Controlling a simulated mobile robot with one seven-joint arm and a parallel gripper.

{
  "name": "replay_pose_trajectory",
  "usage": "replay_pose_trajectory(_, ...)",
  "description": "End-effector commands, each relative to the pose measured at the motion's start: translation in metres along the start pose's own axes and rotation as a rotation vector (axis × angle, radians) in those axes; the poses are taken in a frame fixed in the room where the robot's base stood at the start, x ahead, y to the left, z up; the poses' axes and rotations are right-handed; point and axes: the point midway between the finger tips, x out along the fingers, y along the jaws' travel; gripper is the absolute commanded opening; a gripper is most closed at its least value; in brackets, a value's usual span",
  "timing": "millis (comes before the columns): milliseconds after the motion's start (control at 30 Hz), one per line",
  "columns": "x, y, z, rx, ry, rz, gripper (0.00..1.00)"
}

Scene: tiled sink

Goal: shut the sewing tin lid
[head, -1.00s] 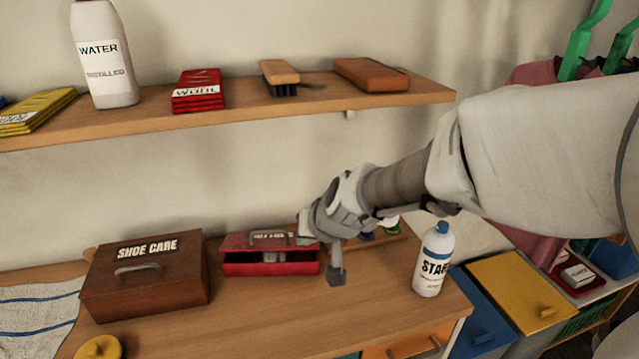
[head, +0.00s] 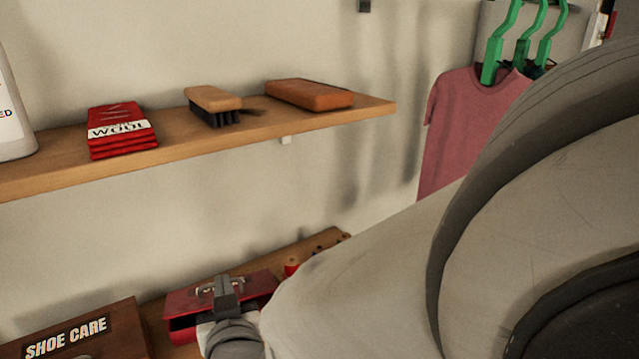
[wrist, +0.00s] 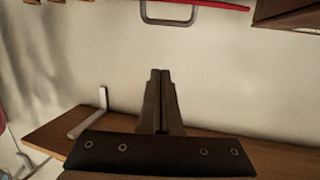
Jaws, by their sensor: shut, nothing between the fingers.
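The red sewing tin (head: 182,335) stands on the counter at the lower left of the head view. Its lid (head: 258,284) has a grey handle and sits tilted a little open, with a dark gap along the front. My gripper (head: 223,281) is shut and empty, with its fingers over the middle of the lid by the handle. I cannot tell whether they touch it. In the wrist view the shut fingers (wrist: 160,74) point at the lid's handle (wrist: 169,20), apart from it in the picture. My arm hides the tin's right front.
A brown shoe care box (head: 75,338) stands close left of the tin. A wooden rack with spools (head: 291,267) lies behind it to the right. A wall shelf (head: 200,140) holding wool packs and brushes hangs above. A pink shirt (head: 470,125) hangs at right.

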Motion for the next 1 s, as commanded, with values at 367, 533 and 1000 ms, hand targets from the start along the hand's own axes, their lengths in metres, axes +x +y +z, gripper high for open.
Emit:
replay_pose_trajectory(367, 0.041, 0.000, 0.000, -0.004, 0.011, 0.004, 0.00)
replay_pose_trajectory(533, 0.079, 0.000, -0.001, -0.005, 0.010, 0.003, 0.00)
replay_pose_trajectory(1000, 0.086, -0.001, 0.035, -0.003, 0.009, 0.000, 0.00)
